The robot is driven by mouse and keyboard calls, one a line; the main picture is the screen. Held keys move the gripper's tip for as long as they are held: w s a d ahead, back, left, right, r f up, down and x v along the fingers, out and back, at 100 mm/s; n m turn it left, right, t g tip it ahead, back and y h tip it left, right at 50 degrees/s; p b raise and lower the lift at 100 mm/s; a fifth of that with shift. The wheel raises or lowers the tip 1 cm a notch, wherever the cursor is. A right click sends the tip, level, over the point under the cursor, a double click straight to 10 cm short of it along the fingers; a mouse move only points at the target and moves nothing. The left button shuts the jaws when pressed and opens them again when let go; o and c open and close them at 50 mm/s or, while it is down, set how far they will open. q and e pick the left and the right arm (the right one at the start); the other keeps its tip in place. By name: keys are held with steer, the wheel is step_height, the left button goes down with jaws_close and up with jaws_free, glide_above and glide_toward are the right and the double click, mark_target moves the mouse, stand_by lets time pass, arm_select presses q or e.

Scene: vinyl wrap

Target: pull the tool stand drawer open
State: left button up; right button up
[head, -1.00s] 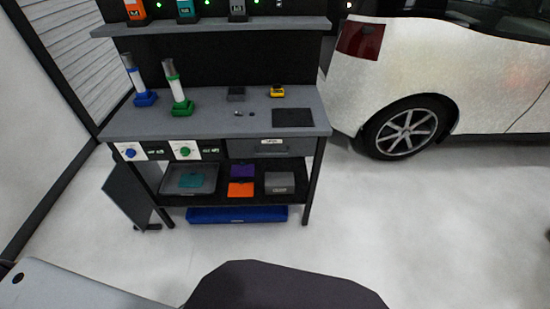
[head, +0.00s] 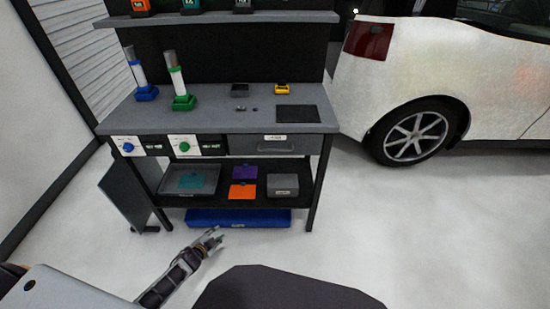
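The tool stand (head: 210,118) is a grey-topped workbench with a black frame. Its drawer (head: 245,146) is a dark grey front under the right part of the top, with a pale label and a handle (head: 276,149). The drawer front looks flush with the stand, so it appears closed. My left gripper (head: 217,236) is low in front of the stand, over the floor, left of and well short of the drawer. Its fingers look apart and empty. My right gripper is not in view.
Blue and green bottle holders (head: 183,103) stand on the top's left side, with small items to the right. A white car (head: 440,70) is at right. The floor in front is clear.

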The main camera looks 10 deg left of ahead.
mark_target(272, 154)
arm_select(q)
steer(key=w+d+r+m+t+h+b, duration=0.2)
steer(key=w+r+m+b, duration=0.1)
steer(key=w+r, duration=0.4)
steer(key=w+d+r+m+t+h+b, duration=0.25)
steer(key=w+r+m+b, duration=0.2)
steer(key=r, duration=0.55)
steer(key=d+r+m+h+b, duration=0.2)
steer(key=d+r+m, duration=0.2)
steer(key=r, duration=0.3)
steer(key=w+d+r+m+t+h+b, duration=0.1)
steer(key=d+r+m+h+b, duration=0.2)
steer(key=r, duration=0.5)
steer(key=shift+w+d+m+h, duration=0.3)
steer(key=shift+d+m, duration=0.45)
steer(key=shift+d, duration=0.5)
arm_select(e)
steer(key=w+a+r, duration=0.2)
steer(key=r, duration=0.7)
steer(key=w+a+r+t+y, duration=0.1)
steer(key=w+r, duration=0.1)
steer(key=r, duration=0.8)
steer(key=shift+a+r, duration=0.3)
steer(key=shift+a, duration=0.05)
arm_select(q)
steer(key=shift+w+d+r, duration=0.1)
steer(key=shift+w, duration=0.05)
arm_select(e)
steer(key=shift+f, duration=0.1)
